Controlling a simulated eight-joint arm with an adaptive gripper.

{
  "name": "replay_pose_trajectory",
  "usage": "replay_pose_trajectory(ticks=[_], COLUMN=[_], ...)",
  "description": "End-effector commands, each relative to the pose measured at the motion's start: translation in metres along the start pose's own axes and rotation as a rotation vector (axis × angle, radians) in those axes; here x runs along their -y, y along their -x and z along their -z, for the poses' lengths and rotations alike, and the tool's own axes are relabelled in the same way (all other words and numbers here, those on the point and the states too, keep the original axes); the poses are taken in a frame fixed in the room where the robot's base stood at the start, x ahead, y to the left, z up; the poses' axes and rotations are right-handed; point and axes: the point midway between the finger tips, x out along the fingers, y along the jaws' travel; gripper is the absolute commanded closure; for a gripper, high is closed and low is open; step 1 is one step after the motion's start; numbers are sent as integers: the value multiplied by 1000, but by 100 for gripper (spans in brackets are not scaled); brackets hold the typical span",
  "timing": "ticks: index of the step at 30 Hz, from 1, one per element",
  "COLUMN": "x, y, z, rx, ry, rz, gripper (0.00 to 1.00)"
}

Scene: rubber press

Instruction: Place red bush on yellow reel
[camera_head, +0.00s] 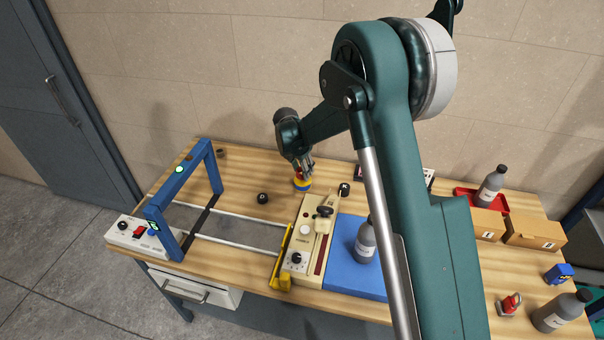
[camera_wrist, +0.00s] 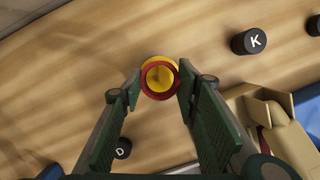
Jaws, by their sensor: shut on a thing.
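My gripper (camera_head: 305,165) is shut on the red bush (camera_wrist: 145,89), with one finger on each side of it in the wrist view (camera_wrist: 160,88). The bush shows as a red ring with yellow visible through its middle. The yellow reel (camera_wrist: 156,59) shows just behind and beneath the bush, its yellow rim showing past the far edge. In the head view the yellow reel (camera_head: 302,184) stands under my fingertips near the back of the bench. I cannot tell whether bush and reel touch.
A black cap marked K (camera_wrist: 251,41) lies right of the reel, and one marked D (camera_wrist: 122,148) lies to its left. The cream press unit (camera_head: 307,231) stands in front, beside a blue mat (camera_head: 345,275) with a bottle. A blue frame (camera_head: 184,197) stands to the left.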

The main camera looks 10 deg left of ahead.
Motion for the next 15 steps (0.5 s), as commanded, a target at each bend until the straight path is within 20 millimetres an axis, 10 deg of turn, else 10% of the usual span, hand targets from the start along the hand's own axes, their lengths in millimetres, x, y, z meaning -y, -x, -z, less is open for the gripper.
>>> replay_pose_trajectory(ticks=[15], x=[0], y=[-21], z=[6], rx=[0], ry=[0], rz=[0], gripper=[77])
